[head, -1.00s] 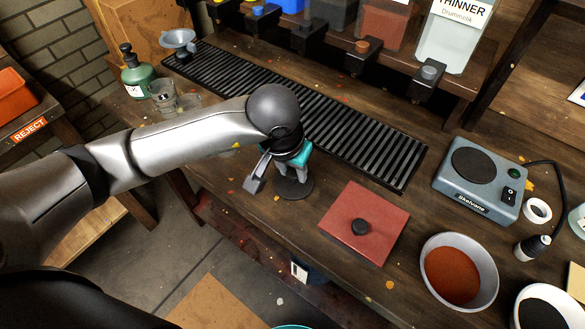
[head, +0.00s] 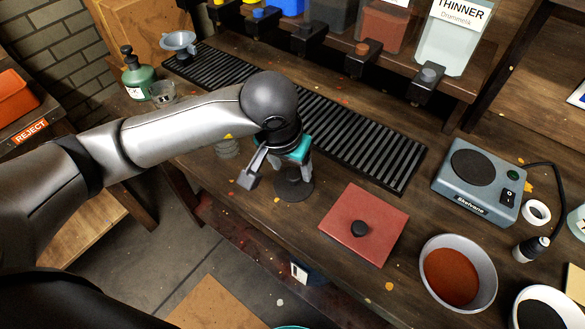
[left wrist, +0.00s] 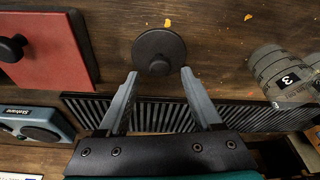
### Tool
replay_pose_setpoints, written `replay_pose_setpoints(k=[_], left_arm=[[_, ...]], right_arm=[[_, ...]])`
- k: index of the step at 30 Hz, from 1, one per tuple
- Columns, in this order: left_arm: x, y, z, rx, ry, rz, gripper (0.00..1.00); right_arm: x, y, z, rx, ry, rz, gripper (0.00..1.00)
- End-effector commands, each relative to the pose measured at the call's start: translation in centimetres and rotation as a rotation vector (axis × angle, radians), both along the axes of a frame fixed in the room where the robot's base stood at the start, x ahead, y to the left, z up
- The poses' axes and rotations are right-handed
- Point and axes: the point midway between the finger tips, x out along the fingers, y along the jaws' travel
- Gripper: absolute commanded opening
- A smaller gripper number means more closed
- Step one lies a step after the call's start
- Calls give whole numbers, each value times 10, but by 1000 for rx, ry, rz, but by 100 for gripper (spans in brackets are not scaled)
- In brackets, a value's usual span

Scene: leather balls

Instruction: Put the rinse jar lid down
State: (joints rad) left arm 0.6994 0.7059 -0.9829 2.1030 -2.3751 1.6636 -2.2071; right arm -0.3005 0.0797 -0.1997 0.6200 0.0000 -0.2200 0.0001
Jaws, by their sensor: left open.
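The rinse jar lid (head: 293,188) is a dark round disc lying flat on the wooden bench. It also shows in the left wrist view (left wrist: 158,50), with a round knob at its middle. My left gripper (head: 277,173) is open and empty near the lid. My right gripper is out of view.
A red square plate with a black knob (head: 365,225) lies right of the lid. A black ribbed mat (head: 375,150) runs behind. A hotplate (head: 479,180) and a bowl of rust-red powder (head: 456,273) stand further right. The bench's front edge is close to the lid.

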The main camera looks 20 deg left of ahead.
Motion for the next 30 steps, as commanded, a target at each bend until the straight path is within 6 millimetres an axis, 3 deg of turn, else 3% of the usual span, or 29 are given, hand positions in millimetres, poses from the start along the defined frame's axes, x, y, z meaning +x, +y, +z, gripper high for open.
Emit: replay_pose_setpoints(k=[6, 12, 18, 30], left_arm=[[-12, 2, 50, 0, -5, -2, 66], [-21, 3, 79, 0, -2, -1, 66], [-24, 3, 89, -1, 0, 0, 66], [-24, 3, 89, -1, 1, 0, 66]], right_arm=[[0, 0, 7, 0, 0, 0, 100], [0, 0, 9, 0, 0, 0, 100], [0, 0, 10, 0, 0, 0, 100], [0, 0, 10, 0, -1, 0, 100]])
